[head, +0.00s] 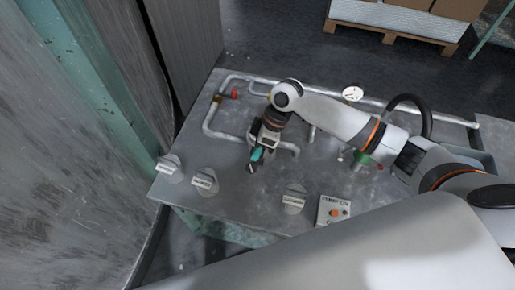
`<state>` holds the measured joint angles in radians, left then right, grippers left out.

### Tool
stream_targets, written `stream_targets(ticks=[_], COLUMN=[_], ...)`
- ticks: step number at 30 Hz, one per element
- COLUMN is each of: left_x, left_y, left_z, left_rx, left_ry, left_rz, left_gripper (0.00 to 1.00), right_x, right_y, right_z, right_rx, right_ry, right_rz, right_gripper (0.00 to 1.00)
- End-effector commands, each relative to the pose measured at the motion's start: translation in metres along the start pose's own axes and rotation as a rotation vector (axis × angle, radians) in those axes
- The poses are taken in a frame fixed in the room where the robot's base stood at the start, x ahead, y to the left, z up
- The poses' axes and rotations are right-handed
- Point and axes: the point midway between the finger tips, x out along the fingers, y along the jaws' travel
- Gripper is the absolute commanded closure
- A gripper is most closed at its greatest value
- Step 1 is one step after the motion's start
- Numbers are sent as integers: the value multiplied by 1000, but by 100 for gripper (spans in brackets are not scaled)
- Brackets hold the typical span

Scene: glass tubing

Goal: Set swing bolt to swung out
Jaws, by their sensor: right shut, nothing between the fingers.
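My right gripper (254,163) points down over the left-middle part of the grey bench (240,205). Its fingers are shut with nothing held between them. A small teal part shows at the fingertips; I cannot tell whether it belongs to the gripper or to a thing behind it. I cannot make out the swing bolt for certain; it may be hidden by the gripper and wrist. My left gripper is not in view.
Pale tubing (208,118) with a red handle (235,94) runs along the bench's back left. Grey knobs (204,181) sit near the front edge, with a box with an orange button (334,211). A green-ringed fitting (362,158) stands under my right arm. A pallet (395,30) lies behind.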

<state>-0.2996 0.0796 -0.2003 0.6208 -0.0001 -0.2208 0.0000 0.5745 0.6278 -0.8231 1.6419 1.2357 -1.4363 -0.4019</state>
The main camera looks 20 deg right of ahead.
Motion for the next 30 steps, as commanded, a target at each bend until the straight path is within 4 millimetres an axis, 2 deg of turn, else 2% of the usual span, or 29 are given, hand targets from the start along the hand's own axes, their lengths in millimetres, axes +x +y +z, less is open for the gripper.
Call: stream_targets(ticks=[5,17,30], left_x=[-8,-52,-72], left_y=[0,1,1], left_z=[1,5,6], left_rx=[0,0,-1], left_ry=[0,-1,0], left_rz=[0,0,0], left_gripper=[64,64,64], right_x=[0,13,35], right_y=[5,28,41], right_z=[0,0,-5], right_rx=[-11,-82,-78], right_ry=[6,39,39], right_rz=[-25,-251,-251], right_gripper=[100,100,100])
